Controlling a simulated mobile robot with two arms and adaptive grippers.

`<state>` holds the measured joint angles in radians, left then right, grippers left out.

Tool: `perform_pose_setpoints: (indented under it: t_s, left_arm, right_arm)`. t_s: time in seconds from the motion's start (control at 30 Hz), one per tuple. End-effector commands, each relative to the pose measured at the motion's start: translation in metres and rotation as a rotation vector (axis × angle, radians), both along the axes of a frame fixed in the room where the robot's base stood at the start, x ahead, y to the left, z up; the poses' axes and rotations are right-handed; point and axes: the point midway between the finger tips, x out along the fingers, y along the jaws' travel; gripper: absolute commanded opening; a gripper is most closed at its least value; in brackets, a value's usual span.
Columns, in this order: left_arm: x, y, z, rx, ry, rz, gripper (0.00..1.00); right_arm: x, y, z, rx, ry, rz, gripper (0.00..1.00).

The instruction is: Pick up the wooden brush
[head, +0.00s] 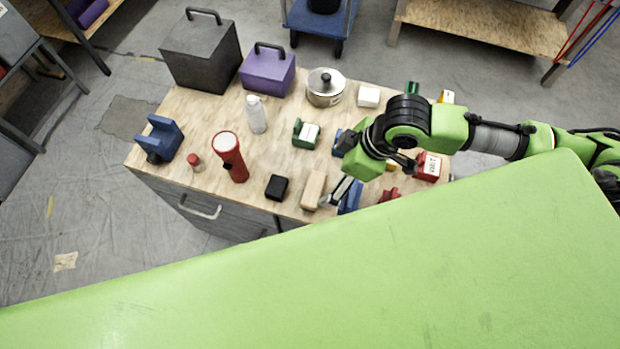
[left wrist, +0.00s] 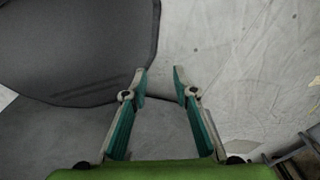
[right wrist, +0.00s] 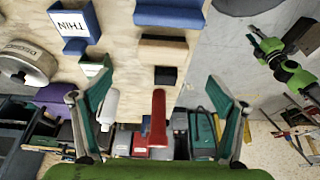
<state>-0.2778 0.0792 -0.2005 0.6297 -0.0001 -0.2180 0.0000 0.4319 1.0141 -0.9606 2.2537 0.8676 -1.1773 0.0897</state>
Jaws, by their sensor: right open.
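What I take for the wooden brush is a light wood block (head: 314,190) near the front edge of the wood-topped cabinet (head: 215,120). It also shows in the right wrist view (right wrist: 162,50), with its bristles not clearly visible. My right gripper (head: 342,188) is just right of it in the head view, partly hidden by its own wrist. The right wrist view shows the right gripper (right wrist: 157,84) open with nothing between its fingers. My left gripper (left wrist: 159,73) is open and empty over grey floor, away from the cabinet top.
A black block (head: 277,187) and a red flashlight (head: 231,157) stand left of the brush. A blue object (head: 350,197) is close on its right. A white bottle (head: 256,114), a pot (head: 325,87) and a purple weight-like box (head: 267,72) stand farther back.

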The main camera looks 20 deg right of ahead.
Motion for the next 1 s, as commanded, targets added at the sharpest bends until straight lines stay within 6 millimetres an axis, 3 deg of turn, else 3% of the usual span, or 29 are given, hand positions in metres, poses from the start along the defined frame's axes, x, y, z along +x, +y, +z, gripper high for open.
perform_pose_setpoints:
  t_s: [0.2, 0.33, 0.47, 0.73, 1.0]
  left_arm:
    - [-0.033, 0.002, -0.001, 0.004, 0.045, 0.001, 0.26]
    - [-0.044, 0.003, -0.001, 0.005, 0.061, 0.001, 0.26]
    - [-0.042, 0.003, -0.001, 0.005, 0.057, 0.001, 0.26]
    - [-0.013, 0.001, 0.01, 0.001, 0.015, 0.001, 0.26]
    - [-0.019, 0.001, 0.01, 0.002, 0.025, 0.001, 0.26]
  right_arm:
    - [0.008, 0.015, -0.041, 0.001, 0.004, 0.001, 0.89]
    - [0.012, 0.021, -0.058, 0.001, 0.003, 0.0, 0.89]
    - [0.014, 0.023, -0.065, -0.001, 0.001, 0.001, 0.89]
    - [0.02, 0.033, -0.093, -0.001, 0.004, 0.0, 0.89]
    - [0.024, 0.039, -0.114, -0.002, 0.001, 0.002, 0.89]
